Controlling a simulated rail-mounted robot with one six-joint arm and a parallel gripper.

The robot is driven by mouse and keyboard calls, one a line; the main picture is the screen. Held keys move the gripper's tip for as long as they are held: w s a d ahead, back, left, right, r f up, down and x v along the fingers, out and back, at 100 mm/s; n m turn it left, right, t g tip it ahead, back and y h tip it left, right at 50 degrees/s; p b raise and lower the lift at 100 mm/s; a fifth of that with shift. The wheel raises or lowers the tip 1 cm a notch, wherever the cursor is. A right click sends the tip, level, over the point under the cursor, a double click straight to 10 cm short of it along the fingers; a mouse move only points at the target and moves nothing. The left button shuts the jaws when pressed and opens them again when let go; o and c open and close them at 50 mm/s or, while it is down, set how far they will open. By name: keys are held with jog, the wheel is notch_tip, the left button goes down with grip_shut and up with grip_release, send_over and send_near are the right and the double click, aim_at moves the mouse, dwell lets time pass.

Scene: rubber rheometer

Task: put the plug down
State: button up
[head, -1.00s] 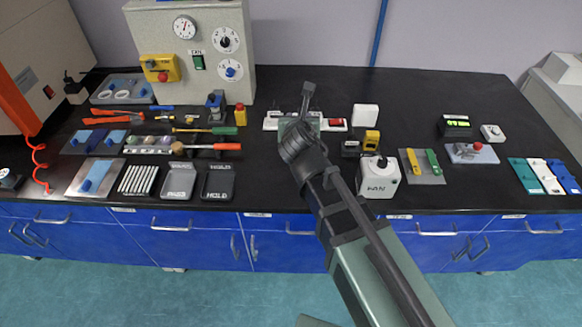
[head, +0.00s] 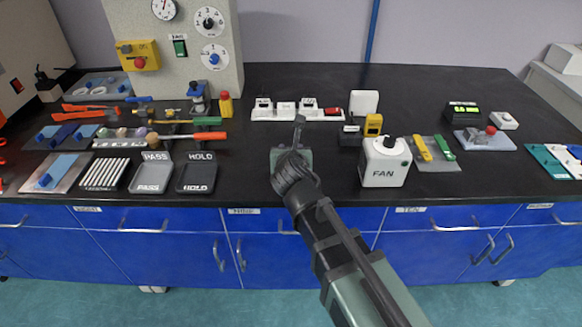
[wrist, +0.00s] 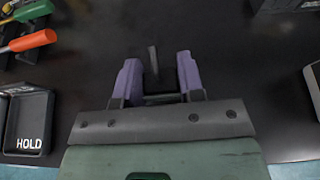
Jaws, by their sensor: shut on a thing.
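My gripper (head: 291,158) is above the dark bench, in front of the white power strip (head: 268,113). In the wrist view its two purple fingers (wrist: 159,77) are shut on a dark plug (wrist: 153,62). The plug is thin and mostly hidden between the fingers; in the head view a dark stem (head: 299,130) sticks up beyond the gripper. I cannot tell whether the plug touches the bench. The strip has several white blocks on it and a red switch (head: 332,112) at its right end.
The HOLD tray (head: 196,178) is to the left, with screwdrivers (head: 190,136) behind it. The white FAN box (head: 385,163) and a yellow-faced device (head: 373,125) stand to the right. Bare bench lies between the HOLD tray and the gripper.

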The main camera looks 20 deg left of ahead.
notch_tip(320, 180, down, 2)
jog(key=shift+f+b, duration=0.2)
jog(key=shift+b, duration=0.15)
jog(key=shift+r+p, duration=0.3)
jog(key=shift+r, duration=0.05)
jog(key=shift+f, duration=0.25)
jog(key=o, duration=0.9)
jog(key=shift+r, duration=0.1)
jog(key=shift+r, duration=0.2)
jog(key=p+v, duration=0.3)
jog(key=v, duration=0.4)
jog(key=shift+s+d+r, duration=0.1)
jog(key=shift+s, duration=0.15)
